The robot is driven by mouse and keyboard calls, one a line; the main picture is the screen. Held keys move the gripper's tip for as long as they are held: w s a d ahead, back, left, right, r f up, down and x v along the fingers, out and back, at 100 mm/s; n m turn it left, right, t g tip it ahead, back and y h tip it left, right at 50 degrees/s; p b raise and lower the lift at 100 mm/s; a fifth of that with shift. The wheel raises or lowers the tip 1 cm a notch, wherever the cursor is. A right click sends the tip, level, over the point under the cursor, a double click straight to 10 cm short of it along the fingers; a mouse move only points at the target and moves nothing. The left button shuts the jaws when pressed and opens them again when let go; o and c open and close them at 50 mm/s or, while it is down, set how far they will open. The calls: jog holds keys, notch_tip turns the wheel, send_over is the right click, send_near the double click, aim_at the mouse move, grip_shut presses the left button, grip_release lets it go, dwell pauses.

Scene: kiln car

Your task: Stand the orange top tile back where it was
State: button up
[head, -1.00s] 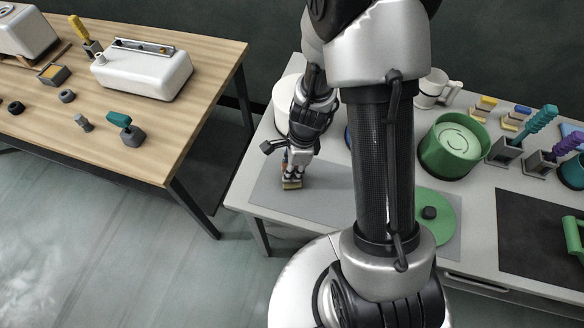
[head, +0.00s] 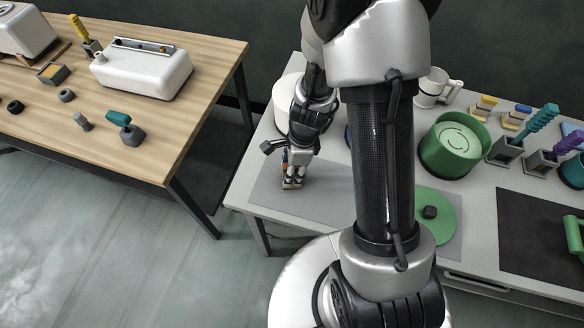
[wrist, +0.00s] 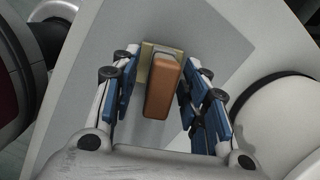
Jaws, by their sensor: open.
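The orange tile (wrist: 162,92) stands between my fingers in the wrist view, its long side toward the camera. Its far end meets a small yellowish piece (wrist: 146,62) with a grey part beside it, on the grey mat (wrist: 200,30). My gripper (wrist: 160,72) is open, with a blue-padded finger on each side of the tile and a gap showing at both sides. In the head view my gripper (head: 292,180) is low over the left part of the mat (head: 325,195). There the fingers hide most of the tile.
A white round container (head: 287,100) stands close behind my gripper. To the right are a green pot (head: 452,150), a green lid (head: 440,228), a white mug (head: 430,90) and brush holders (head: 505,152). A wooden table (head: 180,125) is to the left, across a gap.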

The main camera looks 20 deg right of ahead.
jog(key=shift+r, duration=0.1)
dwell(0.5)
jog(key=shift+s+d+r+p, duration=0.1)
jog(key=shift+d+r+p, duration=0.1)
jog(key=shift+r+p, duration=1.1)
jog(key=shift+d+r+p, duration=0.2)
jog(key=shift+r+p, duration=1.1)
jog(key=shift+s+d+r+p, duration=0.1)
jog(key=shift+d+r+p, duration=0.1)
jog(key=shift+r+p, duration=1.1)
notch_tip(320, 180, up, 12)
jog(key=d, duration=0.1)
jog(key=shift+s+d, duration=0.2)
jog(key=shift+d, duration=0.2)
jog(key=shift+f, duration=0.1)
jog(key=s+a+r+n+t+h+b, duration=0.1)
jog(key=s+a+r+n+t+b, duration=0.1)
jog(key=s+r+n, duration=1.2)
jog(key=a+r+n+t, duration=0.1)
jog(key=n+t, duration=0.1)
jog(key=n, duration=0.4)
jog(key=shift+r+n+h, duration=0.2)
jog(key=shift+n+h, duration=0.2)
